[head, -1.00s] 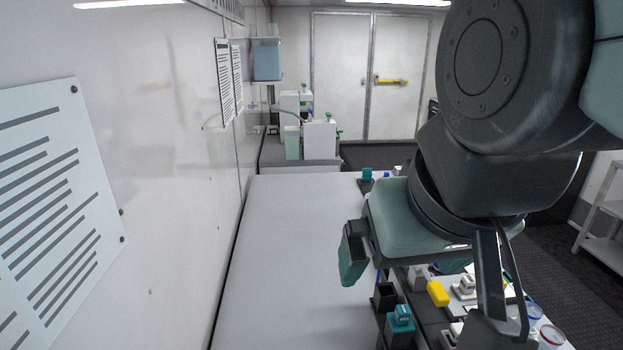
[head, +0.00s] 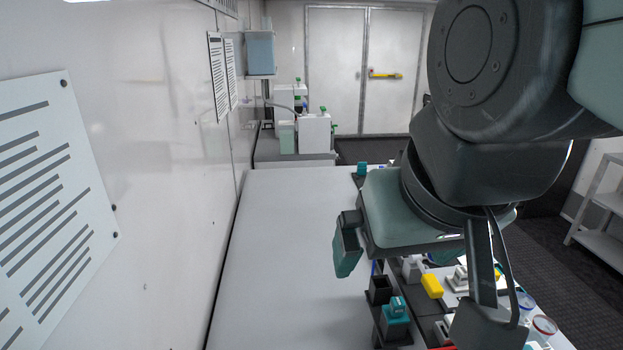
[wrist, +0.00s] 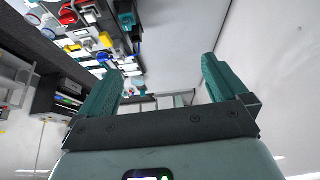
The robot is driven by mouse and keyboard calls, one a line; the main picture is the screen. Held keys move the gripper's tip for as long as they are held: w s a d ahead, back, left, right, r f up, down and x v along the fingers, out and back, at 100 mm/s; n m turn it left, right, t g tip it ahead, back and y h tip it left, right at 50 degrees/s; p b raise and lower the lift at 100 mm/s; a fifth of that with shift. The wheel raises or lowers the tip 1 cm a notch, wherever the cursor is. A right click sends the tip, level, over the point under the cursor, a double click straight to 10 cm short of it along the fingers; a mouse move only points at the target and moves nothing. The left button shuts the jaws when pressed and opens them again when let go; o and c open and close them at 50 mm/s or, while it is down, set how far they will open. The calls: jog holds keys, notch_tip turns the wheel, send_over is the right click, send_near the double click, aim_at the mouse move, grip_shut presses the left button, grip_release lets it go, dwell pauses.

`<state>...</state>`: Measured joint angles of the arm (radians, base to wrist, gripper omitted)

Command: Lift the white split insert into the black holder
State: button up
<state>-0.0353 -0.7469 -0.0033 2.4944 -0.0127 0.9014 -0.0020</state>
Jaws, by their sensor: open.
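My gripper (head: 396,264) is open and hangs above the right side of the long bench, its two teal fingers apart and nothing between them. A black open-topped box (head: 380,290), which looks like the black holder, stands below it on a dark base. The gripper and arm partly cover this area, so I cannot be sure. In the wrist view the open fingers (wrist: 162,65) are empty, with the crowded bench parts tilted at the upper left.
A teal-topped block (head: 396,308) stands in front of the black box. A yellow block (head: 432,286) and a red-rimmed cup (head: 544,326) are to the right. The bench's left half (head: 275,260) is bare up to the wall. White containers (head: 314,132) stand at the far end.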

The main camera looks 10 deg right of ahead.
jog(key=c, duration=0.8)
jog(key=shift+c, duration=0.2)
jog(key=m+g, duration=0.6)
jog(key=m, duration=1.2)
send_over(464, 270)
jog(key=f, duration=1.9)
jog(key=shift+s+d+f, duration=0.1)
jog(key=shift+s, duration=0.1)
jog(key=shift+w+f, duration=0.15)
jog(key=shift+f, duration=2.95)
